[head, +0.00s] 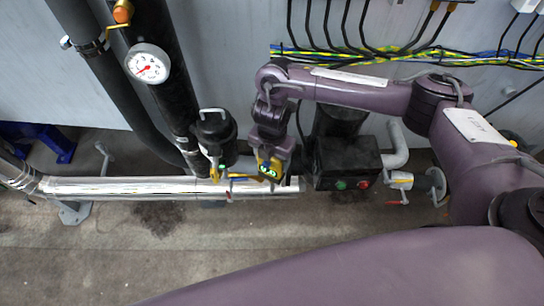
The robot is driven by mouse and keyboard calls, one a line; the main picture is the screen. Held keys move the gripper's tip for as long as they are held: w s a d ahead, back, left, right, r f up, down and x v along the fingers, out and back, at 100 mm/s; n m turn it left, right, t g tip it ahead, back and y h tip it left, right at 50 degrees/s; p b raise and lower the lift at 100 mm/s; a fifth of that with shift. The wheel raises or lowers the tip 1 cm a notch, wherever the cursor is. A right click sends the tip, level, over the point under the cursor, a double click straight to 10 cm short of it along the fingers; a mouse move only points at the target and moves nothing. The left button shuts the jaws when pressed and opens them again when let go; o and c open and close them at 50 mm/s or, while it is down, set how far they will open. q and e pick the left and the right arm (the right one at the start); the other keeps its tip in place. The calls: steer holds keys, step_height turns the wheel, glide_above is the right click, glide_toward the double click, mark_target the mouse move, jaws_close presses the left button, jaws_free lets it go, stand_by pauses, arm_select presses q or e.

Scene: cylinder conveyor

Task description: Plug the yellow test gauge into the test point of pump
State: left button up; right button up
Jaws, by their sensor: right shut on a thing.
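My right arm reaches in from the right, and its gripper (270,160) points down near the middle of the picture. It is shut on the yellow test gauge (269,174), a small yellow body with bright green spots on its face. The gauge is just left of the black box with a green and a red button (346,160) and right of a black cylindrical body (215,130), which look like parts of the pump. Small yellow and blue parts (239,177) lie just left of the gauge. I cannot make out the test point or whether the gauge touches it. My left gripper is not in view.
A silver pipe (120,186) runs below the pump. Black pipes with a round dial gauge (148,64) rise at upper left. A valve with a red handle (400,182) is at right. Cables (400,54) cross the grey wall. The floor (120,250) in front is clear.

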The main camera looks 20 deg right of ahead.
steer(key=shift+f+b, duration=1.2)
steer(key=shift+f, duration=0.55)
steer(key=o, duration=1.3)
steer(key=shift+c, duration=0.2)
step_height(320, 180, up, 8)
steer(key=shift+f+p, duration=0.1)
steer(key=shift+p, duration=0.6)
